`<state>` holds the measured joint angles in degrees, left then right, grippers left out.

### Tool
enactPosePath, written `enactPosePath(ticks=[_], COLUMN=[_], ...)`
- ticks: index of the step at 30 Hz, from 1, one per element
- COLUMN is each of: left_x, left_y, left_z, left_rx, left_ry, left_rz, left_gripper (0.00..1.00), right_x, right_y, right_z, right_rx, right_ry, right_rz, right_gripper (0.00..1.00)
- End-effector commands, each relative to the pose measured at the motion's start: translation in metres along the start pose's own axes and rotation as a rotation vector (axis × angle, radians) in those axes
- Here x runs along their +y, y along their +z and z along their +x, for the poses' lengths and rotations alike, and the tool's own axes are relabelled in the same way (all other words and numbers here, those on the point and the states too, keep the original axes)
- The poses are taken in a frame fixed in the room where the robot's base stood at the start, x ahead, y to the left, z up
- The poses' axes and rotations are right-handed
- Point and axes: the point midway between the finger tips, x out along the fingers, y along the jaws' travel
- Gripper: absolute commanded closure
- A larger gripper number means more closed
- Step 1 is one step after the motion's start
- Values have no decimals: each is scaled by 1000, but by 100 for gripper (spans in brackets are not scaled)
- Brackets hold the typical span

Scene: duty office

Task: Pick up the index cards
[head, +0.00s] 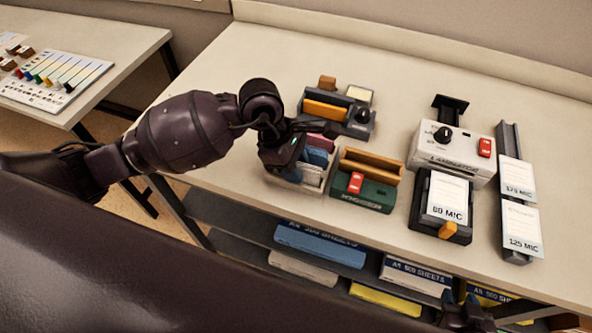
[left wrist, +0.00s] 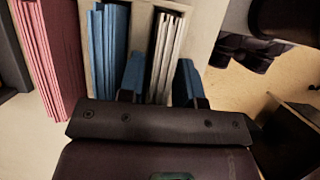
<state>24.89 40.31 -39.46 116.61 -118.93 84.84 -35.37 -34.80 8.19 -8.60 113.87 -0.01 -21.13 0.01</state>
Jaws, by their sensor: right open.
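A pale card tray (head: 312,183) stands near the table's front edge with index cards upright in its slots: pink cards (left wrist: 46,60), blue cards (left wrist: 108,45) and white cards (left wrist: 167,50). My left gripper (head: 292,172) is over the tray's front part. In the left wrist view its two blue-tipped fingers (left wrist: 158,80) are apart, one to each side of the white cards' near end. I cannot tell whether they touch the cards. My right gripper (head: 465,312) shows only partly at the lower right edge, away from the table top; it is open.
Behind the tray is a grey holder (head: 330,105) with an orange block. To its right are a green box (head: 372,195), a laminator (head: 450,150), a pouch tray (head: 445,205) and a rack with labelled packs (head: 519,215). Paper packs (head: 318,245) lie on the shelf below.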

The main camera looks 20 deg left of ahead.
Motion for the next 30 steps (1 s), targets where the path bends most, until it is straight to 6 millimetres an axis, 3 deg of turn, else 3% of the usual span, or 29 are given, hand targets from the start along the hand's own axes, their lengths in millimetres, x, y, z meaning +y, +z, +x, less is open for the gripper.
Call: enactPosePath(ticks=[6, 12, 13, 25, 30], left_x=[0, 0, 0, 0, 1], left_y=[0, 0, 0, 2, 12], left_z=[0, 0, 0, -5, -28], left_rx=[0, 0, 0, 0, 0], left_ry=[0, 0, 0, -1, 5], left_rz=[0, 0, 0, 0, 5], left_gripper=[68, 99, 100, 100, 100], right_x=[0, -1, -1, 0, 1], right_y=[-6, -11, -11, -10, -7], right_z=[3, 4, 4, -3, -5], right_rx=[13, 21, 21, 11, 4], right_ry=[-2, -3, -3, 0, 1], right_rz=[-2, -2, -2, 0, 1], right_gripper=[57, 57, 57, 57, 57])
